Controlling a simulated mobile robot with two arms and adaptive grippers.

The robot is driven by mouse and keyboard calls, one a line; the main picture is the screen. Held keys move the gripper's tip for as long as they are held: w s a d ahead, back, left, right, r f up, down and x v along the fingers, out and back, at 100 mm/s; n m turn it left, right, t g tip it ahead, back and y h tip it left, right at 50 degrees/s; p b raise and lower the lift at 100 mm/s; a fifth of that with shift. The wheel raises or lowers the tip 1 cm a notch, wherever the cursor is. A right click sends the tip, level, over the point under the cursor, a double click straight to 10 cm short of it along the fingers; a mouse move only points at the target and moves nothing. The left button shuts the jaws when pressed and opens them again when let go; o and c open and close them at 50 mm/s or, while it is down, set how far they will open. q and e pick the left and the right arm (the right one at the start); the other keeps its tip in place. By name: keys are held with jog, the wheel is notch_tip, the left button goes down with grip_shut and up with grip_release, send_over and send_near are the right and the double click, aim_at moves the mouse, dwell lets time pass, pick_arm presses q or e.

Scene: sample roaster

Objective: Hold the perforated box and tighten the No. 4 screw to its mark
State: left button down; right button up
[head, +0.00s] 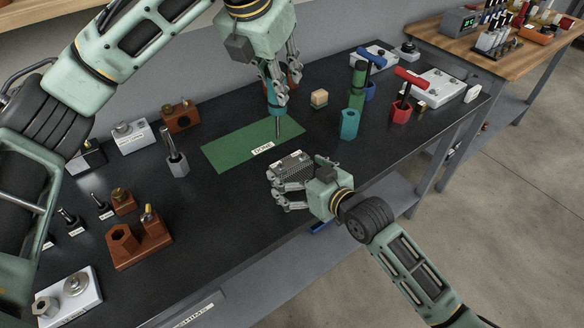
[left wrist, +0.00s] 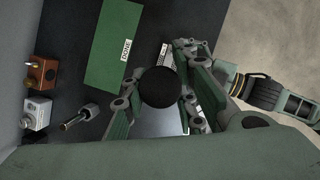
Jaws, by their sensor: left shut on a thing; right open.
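The perforated grey box (head: 292,165) sits on the dark bench at the near edge of the green mat. It also shows in part in the left wrist view (left wrist: 163,53). My right gripper (head: 284,186) is open, with its fingers at the box's near and left sides; I cannot tell whether they touch it. My left gripper (head: 276,82) is shut on a screwdriver with a teal handle (head: 272,98), held upright, shaft down, over the mat's right end. Its round dark handle end fills the jaws in the left wrist view (left wrist: 159,87). The No. 4 screw cannot be made out.
The green mat (head: 235,147) has a DONE label. A grey holder (head: 177,164) stands left of it. Brown blocks (head: 138,243) and white blocks with screws line the left.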

jog(key=shift+x, duration=1.2)
jog(key=shift+c, duration=0.5)
jog(key=c, duration=1.5)
jog(key=o, duration=1.5)
jog(key=shift+r+p, duration=0.25)
jog(key=shift+p, duration=0.25)
jog(key=shift+c, duration=0.3)
jog(key=c, duration=1.3)
